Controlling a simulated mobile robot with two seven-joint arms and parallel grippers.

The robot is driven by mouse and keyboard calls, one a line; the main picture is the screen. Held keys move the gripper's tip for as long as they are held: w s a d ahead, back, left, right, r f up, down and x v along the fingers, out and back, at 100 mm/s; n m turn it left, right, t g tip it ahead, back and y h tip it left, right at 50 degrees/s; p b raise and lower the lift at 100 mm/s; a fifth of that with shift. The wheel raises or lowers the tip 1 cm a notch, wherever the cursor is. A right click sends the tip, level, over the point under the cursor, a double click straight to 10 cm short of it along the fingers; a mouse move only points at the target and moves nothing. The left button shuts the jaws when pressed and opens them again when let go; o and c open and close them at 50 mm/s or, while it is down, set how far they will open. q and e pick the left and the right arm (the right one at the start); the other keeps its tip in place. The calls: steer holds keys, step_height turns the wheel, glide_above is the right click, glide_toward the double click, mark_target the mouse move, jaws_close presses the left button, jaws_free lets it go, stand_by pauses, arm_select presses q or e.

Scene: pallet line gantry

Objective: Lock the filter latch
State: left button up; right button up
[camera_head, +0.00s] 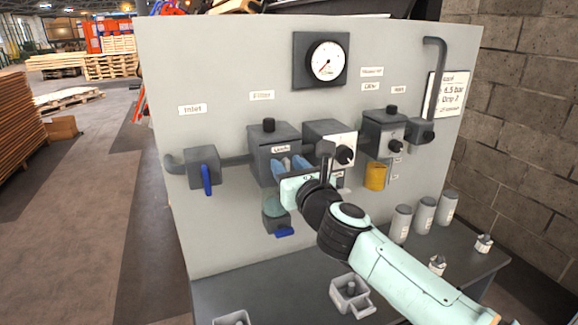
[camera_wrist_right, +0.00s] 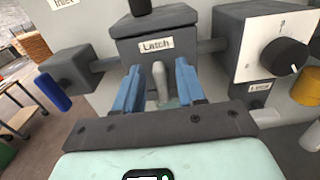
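The filter housing (camera_head: 264,140) is a dark grey box on the panel under the "Filter" label, and it fills the middle of the right wrist view (camera_wrist_right: 157,22). Its latch (camera_wrist_right: 160,82) is a light grey upright lever below the "Latch" label. My right gripper (camera_head: 287,165) is in front of the housing. In the right wrist view its two blue fingers (camera_wrist_right: 159,84) stand apart on either side of the latch, with visible gaps. In the head view the fingers and my wrist hide most of the latch. My left gripper is not in view.
An inlet valve (camera_head: 202,167) with a blue handle is left of the filter. A regulator (camera_head: 329,143) with a black knob is close on the right. A bowl with a blue valve (camera_head: 277,217) hangs below. Grey canisters (camera_head: 424,214) stand on the bench (camera_head: 275,278).

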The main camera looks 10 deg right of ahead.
jaws_close()
steer(key=shift+s+a+f+n+p, duration=0.15)
steer(key=shift+n+p, duration=0.7)
steer(key=shift+n, duration=2.15)
steer(key=shift+w+a+f+n+p, duration=0.2)
steer(key=shift+n+p, duration=0.6)
steer(key=shift+n, duration=2.2)
steer(key=shift+s+a+f+n+p, duration=0.2)
steer(key=shift+n+p, duration=0.65)
steer(key=shift+n, duration=2.15)
steer(key=shift+f, duration=0.1)
